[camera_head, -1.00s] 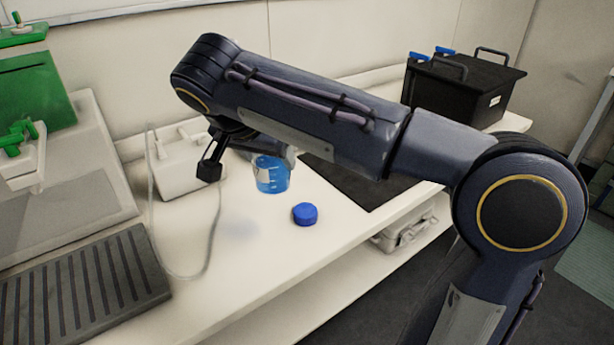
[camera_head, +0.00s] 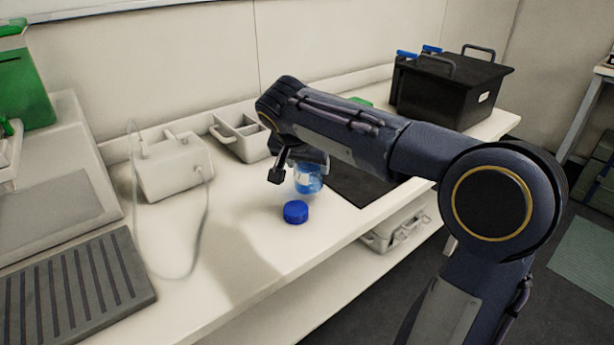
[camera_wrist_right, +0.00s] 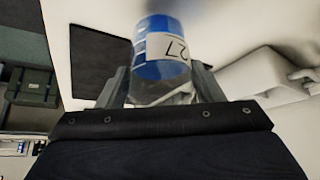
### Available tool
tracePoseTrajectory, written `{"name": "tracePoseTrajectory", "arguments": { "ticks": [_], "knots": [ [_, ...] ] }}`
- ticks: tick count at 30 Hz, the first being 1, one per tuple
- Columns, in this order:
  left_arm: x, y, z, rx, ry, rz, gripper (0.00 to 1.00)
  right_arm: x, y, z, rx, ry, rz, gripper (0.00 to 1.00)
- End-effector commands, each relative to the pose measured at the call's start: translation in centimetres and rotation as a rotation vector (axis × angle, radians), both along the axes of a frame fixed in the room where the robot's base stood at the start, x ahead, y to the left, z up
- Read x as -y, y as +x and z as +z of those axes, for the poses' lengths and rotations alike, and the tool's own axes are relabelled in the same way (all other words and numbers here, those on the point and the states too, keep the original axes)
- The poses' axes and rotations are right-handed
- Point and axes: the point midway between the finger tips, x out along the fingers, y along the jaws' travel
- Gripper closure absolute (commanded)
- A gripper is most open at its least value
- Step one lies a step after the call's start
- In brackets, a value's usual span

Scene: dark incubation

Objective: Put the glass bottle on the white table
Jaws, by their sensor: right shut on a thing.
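The glass bottle (camera_head: 309,180) holds blue liquid and is in my right gripper (camera_head: 298,170), near the middle of the head view. In the right wrist view the bottle (camera_wrist_right: 163,50) sits between the two fingers and bears a white label reading 27. My right gripper is shut on it. The bottle appears to be over the white table (camera_head: 235,235); I cannot tell whether its base touches the top. A blue cap (camera_head: 296,212) lies on the table just in front of the bottle. My left gripper is out of view.
A dark mat (camera_head: 360,187) lies right of the bottle, partly hidden by my arm. A black lidded box (camera_head: 450,90) stands at the back right. A white device (camera_head: 172,168) with a cable and a grey ribbed tray (camera_head: 75,290) are at left. The table front is clear.

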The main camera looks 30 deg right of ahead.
Motion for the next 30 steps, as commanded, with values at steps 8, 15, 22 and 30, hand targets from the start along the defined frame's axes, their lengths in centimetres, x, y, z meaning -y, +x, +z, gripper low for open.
{"name": "tracePoseTrajectory", "arguments": {
  "ticks": [8,15,22,30],
  "knots": [
    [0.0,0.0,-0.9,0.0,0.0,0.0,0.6,0.1,0.0,-3.1,0.001,-0.002,0.0,0.74],
    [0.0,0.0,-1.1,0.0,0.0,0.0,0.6,0.1,0.0,-3.3,0.001,-0.001,0.0,0.74],
    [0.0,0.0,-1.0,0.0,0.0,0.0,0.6,0.0,0.0,-3.2,-0.001,-0.001,-0.001,0.18],
    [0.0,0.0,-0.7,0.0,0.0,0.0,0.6,0.0,0.0,-2.9,-0.001,-0.001,-0.001,0.18]
  ]
}}
